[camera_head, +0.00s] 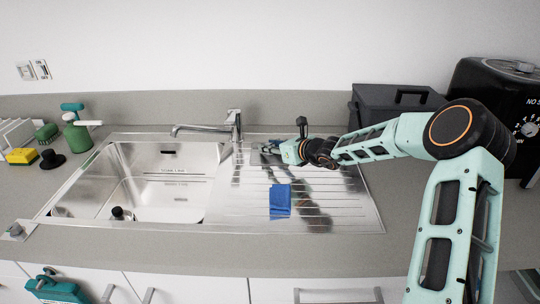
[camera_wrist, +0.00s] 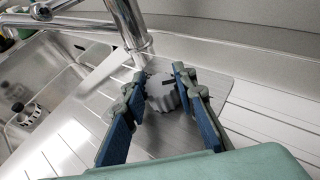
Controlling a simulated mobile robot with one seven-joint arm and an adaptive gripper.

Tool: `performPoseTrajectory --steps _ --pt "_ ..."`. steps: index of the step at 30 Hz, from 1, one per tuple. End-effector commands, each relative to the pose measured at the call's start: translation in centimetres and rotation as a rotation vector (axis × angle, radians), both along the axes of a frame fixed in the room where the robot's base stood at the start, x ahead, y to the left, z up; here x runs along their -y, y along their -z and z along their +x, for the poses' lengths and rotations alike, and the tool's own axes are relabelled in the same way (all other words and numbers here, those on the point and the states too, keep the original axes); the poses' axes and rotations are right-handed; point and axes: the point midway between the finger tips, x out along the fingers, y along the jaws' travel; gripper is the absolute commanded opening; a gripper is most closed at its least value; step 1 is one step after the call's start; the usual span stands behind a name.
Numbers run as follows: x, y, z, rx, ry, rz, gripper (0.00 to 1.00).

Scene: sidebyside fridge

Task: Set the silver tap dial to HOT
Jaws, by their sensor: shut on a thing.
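The silver tap dial (camera_wrist: 162,98) is a round grey knob with a ribbed rim and a short dark mark on its face. It sits on the metal drainer beside the base of the tap (camera_wrist: 133,30). My gripper (camera_wrist: 160,78) has one blue-padded finger on each side of the dial, and its fingertips are closed on the rim. No HOT label is legible. In the head view, my gripper (camera_head: 272,147) is low over the drainer, just right of the chrome tap (camera_head: 235,124), and the dial is too small to make out clearly.
The sink basin (camera_head: 165,190) opens left of the drainer (camera_head: 315,205). A blue cloth (camera_head: 280,201) lies on the drainer in front of my gripper. A dark grey box (camera_head: 385,103) and a black appliance (camera_head: 492,88) stand at the right. A green spray bottle (camera_head: 76,135) stands at the left.

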Motion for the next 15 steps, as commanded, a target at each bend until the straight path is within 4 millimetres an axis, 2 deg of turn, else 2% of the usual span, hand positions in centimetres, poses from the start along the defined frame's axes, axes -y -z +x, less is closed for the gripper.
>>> performPoseTrajectory --steps 1,15 --pt "0.23 -0.42 0.53 0.02 0.014 0.003 0.01" --pt "0.22 -0.07 0.31 0.014 0.098 -0.002 0.01"
